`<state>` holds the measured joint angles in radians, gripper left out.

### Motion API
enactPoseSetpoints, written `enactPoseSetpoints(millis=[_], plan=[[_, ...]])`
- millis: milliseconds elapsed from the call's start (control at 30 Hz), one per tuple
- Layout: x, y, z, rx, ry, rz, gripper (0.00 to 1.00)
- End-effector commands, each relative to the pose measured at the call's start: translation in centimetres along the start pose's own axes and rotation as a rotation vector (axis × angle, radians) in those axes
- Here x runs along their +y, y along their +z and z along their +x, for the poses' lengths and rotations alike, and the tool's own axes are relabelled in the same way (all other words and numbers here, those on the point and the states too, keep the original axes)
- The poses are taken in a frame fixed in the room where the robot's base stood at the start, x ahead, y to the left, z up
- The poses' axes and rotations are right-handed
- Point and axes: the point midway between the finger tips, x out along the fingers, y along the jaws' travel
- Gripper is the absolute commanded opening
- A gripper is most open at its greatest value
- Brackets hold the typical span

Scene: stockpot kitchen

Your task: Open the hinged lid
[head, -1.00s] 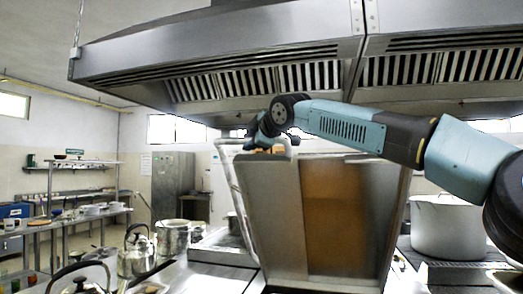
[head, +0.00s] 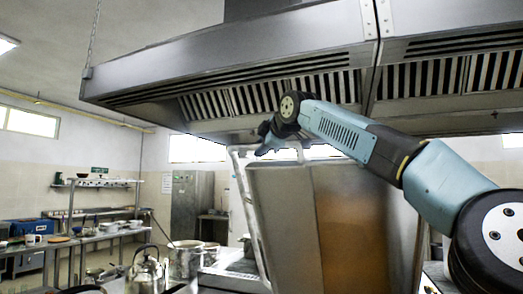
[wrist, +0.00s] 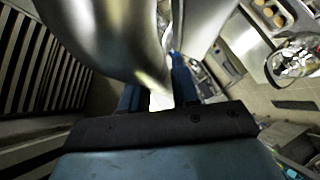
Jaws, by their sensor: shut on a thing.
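The hinged lid (head: 290,225) is a large metal panel, steel grey on the left with a brownish band on the right. It stands raised and steep in the middle of the head view, its underside facing me. A pale tubular frame (head: 241,185) runs along its left side. My gripper (head: 264,149) is at the lid's top left corner, at the far end of my arm. In the wrist view my gripper (wrist: 158,95) is shut with a shiny metal part between its blue fingers. The exact contact is hidden behind that metal.
A big extractor hood (head: 230,75) hangs close above the lid and my arm. Kettles (head: 147,270) and a steel pot (head: 186,259) stand at the lower left. Shelves and a worktable (head: 95,235) line the far left, beside a steel cabinet (head: 190,205).

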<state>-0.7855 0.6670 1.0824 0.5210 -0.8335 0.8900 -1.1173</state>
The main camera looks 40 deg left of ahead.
Motion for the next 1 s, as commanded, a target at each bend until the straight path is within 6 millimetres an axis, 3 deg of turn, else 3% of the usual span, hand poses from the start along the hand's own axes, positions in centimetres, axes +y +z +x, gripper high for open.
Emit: enactPoseSetpoints(millis=[433,467,600,667,1000], plan=[[-0.1,0.0,0.3,-0.007,-0.005,-0.001,0.00],[-0.1,0.0,0.3,-0.007,-0.005,-0.001,0.31],[-0.2,-0.3,0.3,-0.003,-0.005,-0.002,0.44],[-0.2,-0.5,0.3,0.000,-0.006,-0.003,0.50],[-0.3,-1.1,0.3,0.007,-0.007,-0.004,0.50]])
